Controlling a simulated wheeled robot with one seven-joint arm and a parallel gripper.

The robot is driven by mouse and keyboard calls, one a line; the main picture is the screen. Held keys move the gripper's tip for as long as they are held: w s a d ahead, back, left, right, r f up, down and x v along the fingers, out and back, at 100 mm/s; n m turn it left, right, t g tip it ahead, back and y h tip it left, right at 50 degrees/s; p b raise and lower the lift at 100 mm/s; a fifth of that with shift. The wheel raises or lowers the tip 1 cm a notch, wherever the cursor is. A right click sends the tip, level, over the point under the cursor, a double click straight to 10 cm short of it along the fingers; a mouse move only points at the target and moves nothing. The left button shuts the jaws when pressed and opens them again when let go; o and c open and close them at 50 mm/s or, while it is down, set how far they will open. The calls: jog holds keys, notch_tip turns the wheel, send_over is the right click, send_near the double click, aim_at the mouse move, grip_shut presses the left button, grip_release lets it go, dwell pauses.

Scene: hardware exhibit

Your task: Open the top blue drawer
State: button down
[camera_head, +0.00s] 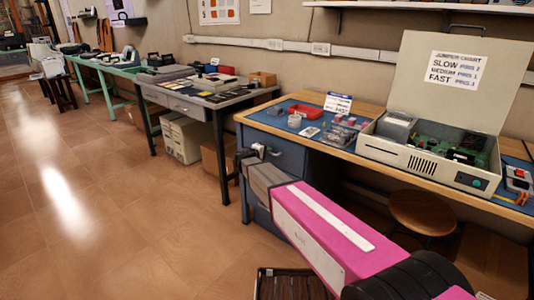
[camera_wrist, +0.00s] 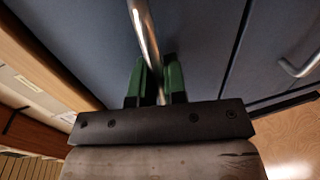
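The desk's top blue drawer (camera_head: 277,152) shows in the head view just under the desktop, partly hidden behind my gripper and arm. Its front looks about flush with the desk, though the view is partly blocked. In the wrist view the blue drawer front (camera_wrist: 205,35) fills much of the picture, with a shiny metal bar handle (camera_wrist: 143,30) crossing it. My gripper (camera_wrist: 158,82) has its two green fingers close on either side of this bar, with almost no gap. In the head view my gripper (camera_head: 252,152) is at the drawer front.
Another blue front with a metal handle (camera_wrist: 300,66) lies to the right in the wrist view. The wooden desktop (camera_head: 345,152) holds small parts and an open beige computer case (camera_head: 420,155). A round stool (camera_head: 423,212) stands under the desk. The tiled floor at left is clear.

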jog(key=shift+s+a, duration=0.1)
jog(key=shift+s, duration=0.05)
jog(key=f+v, duration=0.3)
jog(key=v, duration=1.4)
jog(key=s+f+v, duration=0.1)
jog(key=f+v, duration=0.3)
jog(key=v, duration=1.3)
jog(key=shift+s+a+f, duration=0.2)
jog(key=shift+s+a, duration=0.15)
jog(key=shift+a, duration=0.2)
jog(key=c, duration=1.2)
grip_release()
jog(key=shift+a, duration=0.1)
jog(key=v, duration=1)
jog(key=shift+s+a, duration=0.15)
jog(key=shift+s, duration=0.15)
